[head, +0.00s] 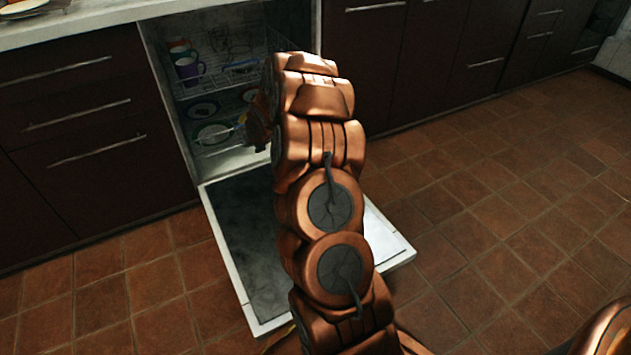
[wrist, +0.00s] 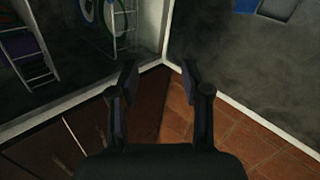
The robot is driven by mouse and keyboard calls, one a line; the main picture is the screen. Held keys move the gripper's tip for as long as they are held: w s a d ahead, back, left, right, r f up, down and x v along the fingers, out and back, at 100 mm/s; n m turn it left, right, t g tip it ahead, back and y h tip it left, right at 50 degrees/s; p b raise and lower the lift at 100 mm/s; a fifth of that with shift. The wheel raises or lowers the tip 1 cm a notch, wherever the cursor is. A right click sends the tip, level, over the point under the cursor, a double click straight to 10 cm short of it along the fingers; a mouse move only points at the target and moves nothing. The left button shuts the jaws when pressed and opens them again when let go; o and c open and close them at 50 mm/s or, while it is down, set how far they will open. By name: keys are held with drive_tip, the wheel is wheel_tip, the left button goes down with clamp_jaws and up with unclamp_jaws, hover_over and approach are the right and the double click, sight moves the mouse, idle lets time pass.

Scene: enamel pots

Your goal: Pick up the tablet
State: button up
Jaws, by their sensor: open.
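I cannot make out the tablet for sure in either view. In the wrist view, a small blue patch (wrist: 245,5) is cut off by the top edge, beside a grey rectangle (wrist: 279,9) on a dark panel; I cannot tell whether it is the tablet. My gripper (wrist: 158,75) is open, with nothing between its fingers. It points toward the corner where two pale edges meet, with floor tiles below. In the head view my arm reaches to the open dishwasher (head: 210,152) and hides part of it.
The dishwasher door (head: 240,245) is lowered over the tiled floor (head: 120,285). Inside are racks with plates (head: 213,133) and a purple mug (head: 190,70). Dark cabinets (head: 75,110) stand on both sides, under a pale counter (head: 100,18). The floor at right is clear.

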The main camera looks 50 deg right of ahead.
drive_tip(key=w+d+f+n+t, duration=0.1)
drive_tip(key=d+f+n+t, duration=0.2)
drive_tip(key=d+f+n, duration=0.8)
drive_tip(key=s+d+f+n, duration=0.2)
drive_tip(key=s+d+f, duration=0.1)
drive_tip(key=s+f, duration=0.1)
drive_tip(key=s+d+f+n+t+y, duration=0.1)
drive_tip(key=s+d+f+n, duration=0.2)
drive_tip(key=f, duration=0.3)
drive_tip(key=s+d+f+n+t, duration=0.1)
drive_tip(key=s+d+f+n, duration=0.1)
drive_tip(key=s+d+f, duration=0.3)
drive_tip(key=shift+s+d+f+n+y, duration=0.1)
drive_tip(key=shift+s+f+n+y, duration=0.2)
drive_tip(key=shift+s+f, duration=0.1)
drive_tip(key=shift+w+f+b, duration=0.3)
drive_tip(key=shift+w, duration=0.05)
drive_tip(key=shift+w+d+f+t+b, duration=0.1)
drive_tip(key=shift+w+f+t+b, duration=0.1)
drive_tip(key=shift+w, duration=0.25)
drive_tip(key=shift+w+f+t+b, duration=0.1)
drive_tip(key=shift+w+b, duration=0.1)
drive_tip(key=shift+w, duration=0.2)
drive_tip(key=b+x, duration=0.3)
drive_tip(key=x, duration=0.1)
drive_tip(key=shift+s+d+f, duration=0.15)
drive_tip(key=shift+w+d, duration=0.1)
drive_tip(key=shift+w, duration=0.5)
